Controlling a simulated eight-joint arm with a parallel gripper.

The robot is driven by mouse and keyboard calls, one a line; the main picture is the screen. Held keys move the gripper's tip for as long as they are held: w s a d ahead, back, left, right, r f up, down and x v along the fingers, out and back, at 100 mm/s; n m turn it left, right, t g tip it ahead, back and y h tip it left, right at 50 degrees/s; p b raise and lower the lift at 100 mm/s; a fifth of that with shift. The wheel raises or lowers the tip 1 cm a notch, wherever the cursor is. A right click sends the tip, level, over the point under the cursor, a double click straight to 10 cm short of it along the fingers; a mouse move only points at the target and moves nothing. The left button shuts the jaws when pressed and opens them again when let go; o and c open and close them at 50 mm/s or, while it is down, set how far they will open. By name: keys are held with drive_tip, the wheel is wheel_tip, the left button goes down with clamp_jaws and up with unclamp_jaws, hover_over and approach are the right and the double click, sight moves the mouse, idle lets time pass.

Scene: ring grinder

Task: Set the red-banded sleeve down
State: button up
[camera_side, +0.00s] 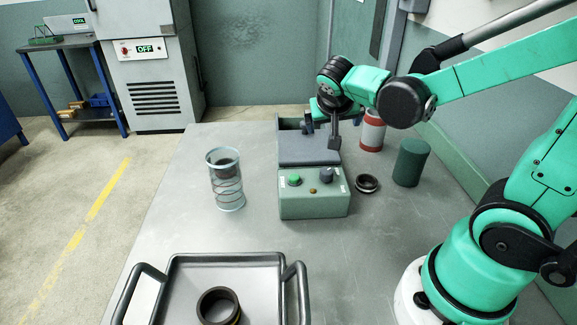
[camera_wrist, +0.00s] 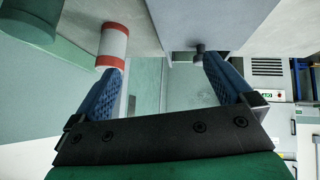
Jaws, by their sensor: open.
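The red-banded sleeve (camera_side: 372,134), a white cylinder with red bands at both ends, stands upright on the table, right of the grinder in the side view. My arm passes in front of its upper part. In the wrist view the sleeve (camera_wrist: 113,46) shows beyond the left finger, whose tip overlaps its lower end. My gripper (camera_side: 322,130) is over the back part of the grinder, left of the sleeve. In the wrist view my gripper (camera_wrist: 163,78) has its blue-padded fingers wide apart with nothing between them.
The grinder (camera_side: 312,204) has a green button and dark knob. A dark green cylinder (camera_side: 411,163) and a dark ring (camera_side: 367,184) are to its right. A wire-and-glass holder (camera_side: 227,190) stands left. A handled tray (camera_side: 180,290) with a brown ring (camera_side: 218,306) is in front.

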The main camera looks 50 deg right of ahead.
drive_tip(key=s+a+n+t+y, duration=0.3)
drive_tip(key=a+n+y, duration=0.4)
drive_tip(key=a, duration=0.5)
drive_tip(key=shift+s+r+n, duration=0.4)
drive_tip(key=shift+n, duration=0.5)
